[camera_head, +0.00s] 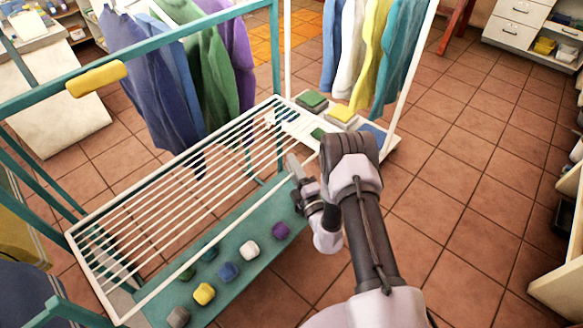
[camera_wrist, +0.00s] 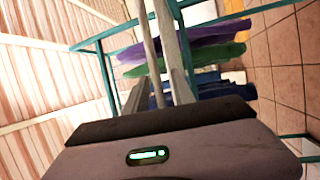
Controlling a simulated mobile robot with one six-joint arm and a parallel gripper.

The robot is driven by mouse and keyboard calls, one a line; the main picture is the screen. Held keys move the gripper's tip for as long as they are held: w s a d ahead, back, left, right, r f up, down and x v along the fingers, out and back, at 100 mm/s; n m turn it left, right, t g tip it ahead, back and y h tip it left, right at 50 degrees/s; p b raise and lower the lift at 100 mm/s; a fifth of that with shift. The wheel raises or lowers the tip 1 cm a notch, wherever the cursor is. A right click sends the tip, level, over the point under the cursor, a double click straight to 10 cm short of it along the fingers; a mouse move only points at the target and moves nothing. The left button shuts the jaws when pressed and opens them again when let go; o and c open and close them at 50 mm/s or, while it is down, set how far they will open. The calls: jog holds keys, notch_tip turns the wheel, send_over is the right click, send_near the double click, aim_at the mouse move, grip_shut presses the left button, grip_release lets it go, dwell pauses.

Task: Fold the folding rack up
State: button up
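The folding rack (camera_head: 150,225) is a white slatted panel on a teal frame. In the head view it lies out roughly flat, with its long front rail towards me. My gripper (camera_head: 297,172) is at the right end of that front rail, close to it. In the wrist view, white rails (camera_wrist: 150,45) run up from my gripper (camera_wrist: 160,95). Its two grey fingers stand apart, with a pale rail seen between them. I see no clear contact, and the fingertips are partly hidden in the head view.
A teal shelf below the rack holds several coloured blocks (camera_head: 228,271). A yellow roll (camera_head: 96,78) sits on the upper teal bar. Clothes (camera_head: 205,65) hang behind the rack. Folded cloths (camera_head: 341,117) lie on a white base at right. Tiled floor (camera_head: 455,200) is clear on the right.

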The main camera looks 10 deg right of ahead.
jog(key=shift+w+r, duration=0.1)
jog(key=shift+w, duration=0.25)
grip_shut()
dwell(1.2)
